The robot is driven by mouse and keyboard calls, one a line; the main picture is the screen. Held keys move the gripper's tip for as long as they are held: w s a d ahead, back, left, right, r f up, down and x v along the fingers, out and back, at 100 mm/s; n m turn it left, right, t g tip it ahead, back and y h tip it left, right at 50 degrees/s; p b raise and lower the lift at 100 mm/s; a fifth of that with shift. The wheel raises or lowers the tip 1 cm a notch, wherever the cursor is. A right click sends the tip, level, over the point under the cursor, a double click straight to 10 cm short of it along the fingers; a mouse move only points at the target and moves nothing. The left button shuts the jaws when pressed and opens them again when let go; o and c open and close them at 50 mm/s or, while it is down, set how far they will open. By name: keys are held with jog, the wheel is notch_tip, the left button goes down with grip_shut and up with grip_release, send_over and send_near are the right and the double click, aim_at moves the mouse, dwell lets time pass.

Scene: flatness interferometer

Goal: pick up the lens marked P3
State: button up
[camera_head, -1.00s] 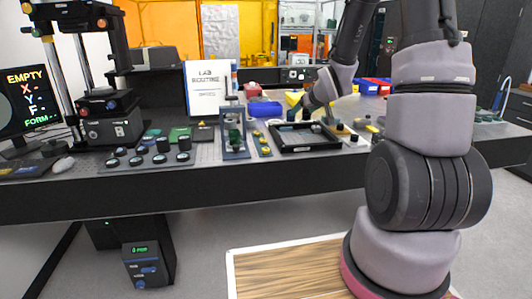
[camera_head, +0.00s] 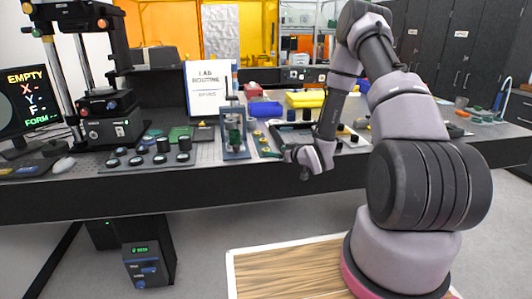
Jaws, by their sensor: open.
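Several small round dark-rimmed pieces that look like lenses, one of them a front-row lens (camera_head: 136,161), sit on a dark plate (camera_head: 150,170) at the left of the bench. Their marks are too small to read, so I cannot tell which is P3. My gripper (camera_head: 306,174) is at the bench's front edge, well to the right of the plate, pointing down. It is open, and nothing shows in it.
A blue-grey frame fixture (camera_head: 235,153) stands between the plate and my gripper. A black tray (camera_head: 290,142) lies behind my arm. A tall instrument (camera_head: 110,130) and a monitor (camera_head: 25,97) stand at the left. A white sign (camera_head: 210,88) stands behind the fixture.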

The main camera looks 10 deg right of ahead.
jog(key=x, duration=0.5)
jog(key=shift+s+a, duration=0.1)
jog(key=shift+a, duration=0.1)
jog(key=shift+w+a+f, duration=0.1)
jog(key=shift+w+f, duration=0.05)
jog(key=shift+w, duration=0.3)
grip_shut()
